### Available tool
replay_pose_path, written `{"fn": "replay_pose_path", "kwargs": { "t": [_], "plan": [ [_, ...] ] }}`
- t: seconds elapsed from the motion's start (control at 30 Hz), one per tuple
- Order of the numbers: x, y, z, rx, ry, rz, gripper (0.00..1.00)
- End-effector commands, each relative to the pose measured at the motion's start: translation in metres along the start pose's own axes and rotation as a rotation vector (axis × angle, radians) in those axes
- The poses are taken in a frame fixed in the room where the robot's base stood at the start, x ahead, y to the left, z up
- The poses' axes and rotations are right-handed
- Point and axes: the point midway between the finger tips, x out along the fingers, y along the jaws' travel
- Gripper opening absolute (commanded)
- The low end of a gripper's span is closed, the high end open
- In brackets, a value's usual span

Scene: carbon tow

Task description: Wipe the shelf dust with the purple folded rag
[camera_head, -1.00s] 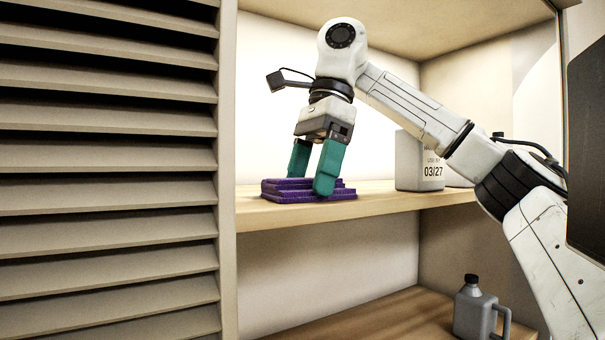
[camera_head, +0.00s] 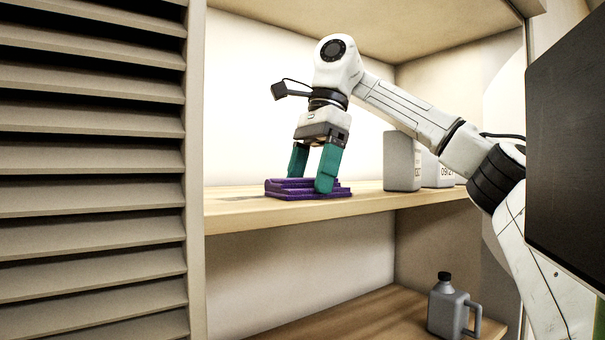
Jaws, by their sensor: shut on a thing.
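The purple folded rag (camera_head: 285,189) lies flat on the wooden upper shelf (camera_head: 390,202), near its front edge. My gripper (camera_head: 309,183) points down from above with its teal fingers on either side of the rag's upper folds and is shut on it. The near finger covers part of the rag. A faint greyish patch (camera_head: 238,198), which looks like dust, shows on the shelf just left of the rag. The shelf under the rag is hidden.
Grey containers (camera_head: 402,160) with date labels stand on the shelf to the right, partly behind my arm. A louvred panel (camera_head: 90,160) and a post (camera_head: 196,160) bound the left. A grey jug (camera_head: 446,308) stands on the lower shelf (camera_head: 345,318).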

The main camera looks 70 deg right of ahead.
Motion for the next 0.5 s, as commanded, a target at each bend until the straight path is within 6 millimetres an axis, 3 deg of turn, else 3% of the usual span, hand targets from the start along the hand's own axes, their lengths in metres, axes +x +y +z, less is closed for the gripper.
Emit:
{"fn": "replay_pose_path", "kwargs": {
  "t": [0.2,0.5],
  "plan": [
    [0.001,-0.001,-0.001,0.0,0.001,0.001,0.53],
    [0.006,0.001,0.021,-0.002,0.001,0.001,0.53]
  ]
}}
